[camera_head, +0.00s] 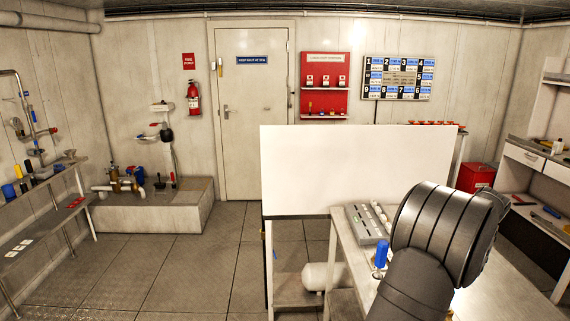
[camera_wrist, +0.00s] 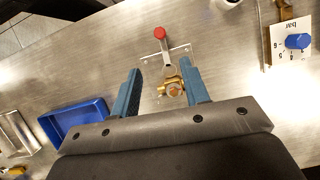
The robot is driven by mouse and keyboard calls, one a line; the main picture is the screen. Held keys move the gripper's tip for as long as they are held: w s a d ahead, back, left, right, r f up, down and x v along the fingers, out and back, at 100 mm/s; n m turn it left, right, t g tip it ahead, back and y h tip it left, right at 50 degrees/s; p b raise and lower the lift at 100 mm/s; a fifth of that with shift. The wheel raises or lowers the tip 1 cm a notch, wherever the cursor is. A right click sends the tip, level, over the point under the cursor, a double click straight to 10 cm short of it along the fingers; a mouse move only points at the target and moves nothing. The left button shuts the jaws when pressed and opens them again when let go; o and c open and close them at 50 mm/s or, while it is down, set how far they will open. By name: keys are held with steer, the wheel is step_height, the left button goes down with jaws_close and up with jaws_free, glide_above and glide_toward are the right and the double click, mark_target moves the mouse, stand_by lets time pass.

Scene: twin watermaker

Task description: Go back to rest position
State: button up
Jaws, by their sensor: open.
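My gripper (camera_wrist: 160,92) shows in the wrist view with its two blue fingers apart, pointing down toward a metal bench top. A brass valve fitting (camera_wrist: 172,88) on a clear plate lies between and just beyond the fingers. A lever with a red knob (camera_wrist: 160,34) rises from the same plate. I cannot tell from this angle how high the fingers are above the fitting. In the head view my dark arm (camera_head: 440,235) bends over the bench at the lower right, and the gripper itself is hidden there.
A blue tray (camera_wrist: 75,125) lies left of the fingers. A gauge plate with a blue knob (camera_wrist: 297,41) stands at the right. In the head view, a white panel (camera_head: 350,165) rises behind the bench, and a blue-handled item (camera_head: 381,254) stands close to my arm. Open floor (camera_head: 180,260) lies left.

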steer(key=x, duration=1.4)
steer(key=shift+f, duration=0.2)
steer(key=shift+w, duration=0.1)
steer(key=v, duration=1.7)
steer(key=x, duration=1.6)
steer(key=shift+a+f, duration=0.15)
steer(key=shift+f, duration=0.05)
steer(key=shift+a+f, duration=0.1)
steer(key=shift+f, duration=0.2)
steer(key=shift+w+m+t, duration=0.4)
steer(key=shift+w+m, duration=0.1)
steer(key=shift+m, duration=0.4)
